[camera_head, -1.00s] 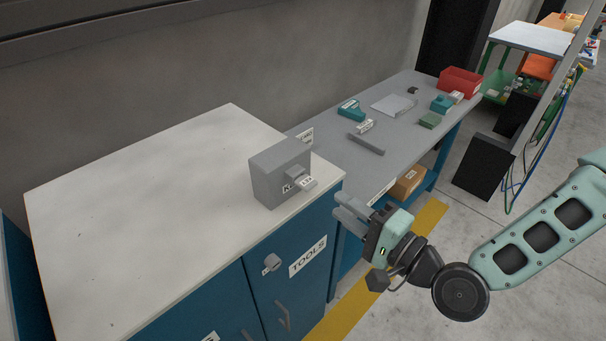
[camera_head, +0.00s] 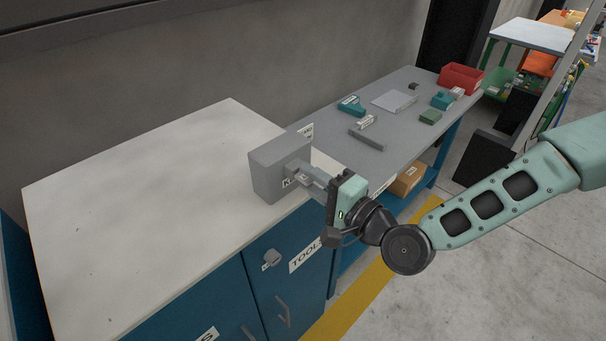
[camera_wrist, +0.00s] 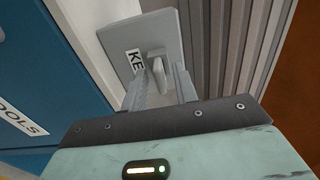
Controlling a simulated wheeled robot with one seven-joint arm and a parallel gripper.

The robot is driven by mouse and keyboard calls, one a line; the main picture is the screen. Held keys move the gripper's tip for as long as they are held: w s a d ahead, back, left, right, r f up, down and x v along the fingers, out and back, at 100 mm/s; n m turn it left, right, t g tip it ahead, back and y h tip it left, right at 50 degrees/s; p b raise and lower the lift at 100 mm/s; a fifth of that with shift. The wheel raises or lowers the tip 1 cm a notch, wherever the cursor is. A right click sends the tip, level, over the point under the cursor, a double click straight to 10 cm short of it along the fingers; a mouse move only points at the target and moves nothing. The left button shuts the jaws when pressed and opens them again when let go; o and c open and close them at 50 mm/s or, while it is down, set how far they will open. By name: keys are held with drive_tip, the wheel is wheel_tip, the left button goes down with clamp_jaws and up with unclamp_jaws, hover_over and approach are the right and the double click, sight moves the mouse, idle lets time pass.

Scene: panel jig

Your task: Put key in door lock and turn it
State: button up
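A grey key box (camera_head: 268,177) with a label starting "KE" stands on the white cabinet top near its right edge. It also shows in the wrist view (camera_wrist: 166,33). My gripper (camera_head: 310,174) is at the front of the box. In the wrist view its fingers (camera_wrist: 161,84) are apart, one on each side of a small grey upright piece (camera_wrist: 159,72) that looks like the key. I cannot tell whether they touch it. In the head view my gripper hides most of this piece. The round door lock (camera_head: 271,259) is on the blue cabinet door, left of the TOOLS label (camera_head: 304,256).
The white cabinet top (camera_head: 130,200) is clear left of the box. A grey workbench (camera_head: 405,125) behind holds small items and a red bin (camera_head: 460,77). Door handles (camera_head: 283,311) stick out below the lock. Floor in front is open.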

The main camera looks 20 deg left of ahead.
clamp_jaws()
drive_tip(key=shift+v, duration=0.8)
idle(0.4)
drive_tip(key=shift+v, duration=1.35)
